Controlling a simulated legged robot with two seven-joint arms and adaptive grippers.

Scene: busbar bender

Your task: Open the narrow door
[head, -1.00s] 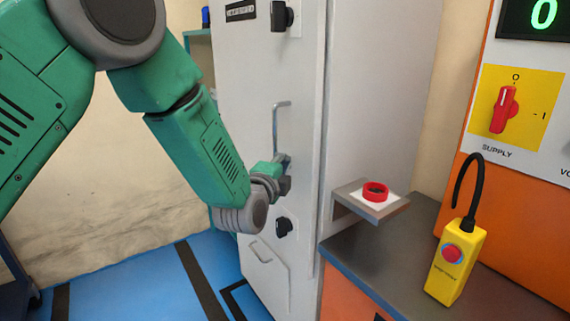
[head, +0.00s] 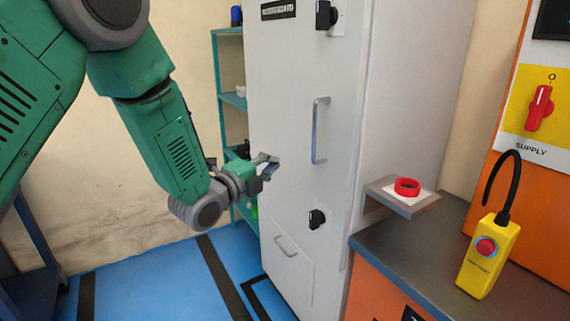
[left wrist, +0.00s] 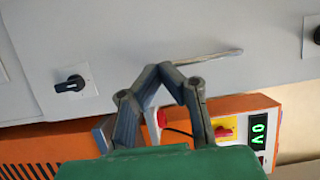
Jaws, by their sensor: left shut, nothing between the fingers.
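The narrow door is the tall pale grey cabinet front (head: 285,100). It looks flush with its frame. It has an upright metal handle (head: 319,130) and black turn latches above (head: 326,15) and below (head: 317,218). My left gripper (head: 272,165) is shut and empty, in front of the door, left of and lower than the handle, apart from it. In the left wrist view the gripper's fingers (left wrist: 168,70) meet at the tips, with the handle (left wrist: 208,58) behind them and a latch (left wrist: 72,84) to the left. My right gripper is not in view.
A red ring-shaped button (head: 407,187) sits on a small bracket right of the door. A yellow control box (head: 489,257) stands on the grey counter (head: 420,250). An orange panel with a red supply switch (head: 539,108) is at right. Teal shelves (head: 231,101) stand behind the door's left side.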

